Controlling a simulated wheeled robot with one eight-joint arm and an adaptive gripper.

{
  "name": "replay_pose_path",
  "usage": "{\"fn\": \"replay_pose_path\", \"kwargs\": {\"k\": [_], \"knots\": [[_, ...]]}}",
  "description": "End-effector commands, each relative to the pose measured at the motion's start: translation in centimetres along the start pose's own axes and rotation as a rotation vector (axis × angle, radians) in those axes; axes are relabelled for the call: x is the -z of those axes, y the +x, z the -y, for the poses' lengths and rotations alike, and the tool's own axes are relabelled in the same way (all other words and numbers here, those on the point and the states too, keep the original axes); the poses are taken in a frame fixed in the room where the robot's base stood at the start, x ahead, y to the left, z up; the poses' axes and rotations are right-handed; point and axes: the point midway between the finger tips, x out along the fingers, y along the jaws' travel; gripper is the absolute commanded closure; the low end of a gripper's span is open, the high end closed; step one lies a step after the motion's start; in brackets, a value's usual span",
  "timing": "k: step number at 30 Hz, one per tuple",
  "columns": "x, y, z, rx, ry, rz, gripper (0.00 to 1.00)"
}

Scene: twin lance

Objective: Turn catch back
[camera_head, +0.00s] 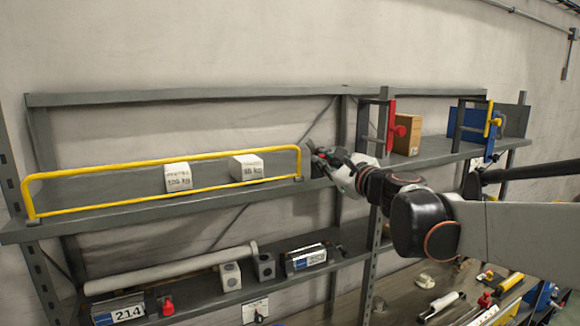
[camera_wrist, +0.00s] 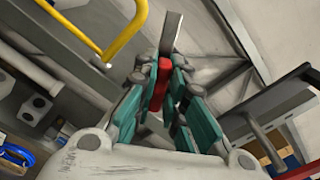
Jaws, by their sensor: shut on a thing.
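The catch (camera_wrist: 160,84) shows in the wrist view as a red grip with a flat grey metal bar (camera_wrist: 171,33) rising beyond it. My gripper (camera_wrist: 160,78) is shut on the red grip, with its teal fingers on both sides of it. In the head view my gripper (camera_head: 320,160) is at the right end of the yellow rail (camera_head: 165,163), by the upper shelf's front edge, and the catch is largely hidden there. The yellow rail stands raised along the shelf front; its right end also shows in the wrist view (camera_wrist: 124,30).
Two white weight blocks (camera_head: 178,177) (camera_head: 247,167) sit behind the rail. To the right are a red upright clamp (camera_head: 391,125), a cardboard box (camera_head: 407,134) and a yellow-handled clamp (camera_head: 490,120). The lower shelf holds a white tube (camera_head: 170,268) and small blocks. Tools lie on a bench below.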

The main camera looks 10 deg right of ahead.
Motion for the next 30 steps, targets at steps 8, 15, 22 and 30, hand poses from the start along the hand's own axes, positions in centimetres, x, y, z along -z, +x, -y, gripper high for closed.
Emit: {"fn": "replay_pose_path", "kwargs": {"k": [8, 15, 22, 30], "knots": [[0.00, 0.10, -0.10, 0.001, -0.261, 0.001, 1.00], [0.03, 0.11, -0.20, 0.001, -0.488, 0.001, 1.00], [0.05, 0.12, -0.27, 0.001, -0.694, 0.000, 1.00], [0.09, 0.12, -0.31, 0.001, -0.880, 0.000, 1.00]]}}
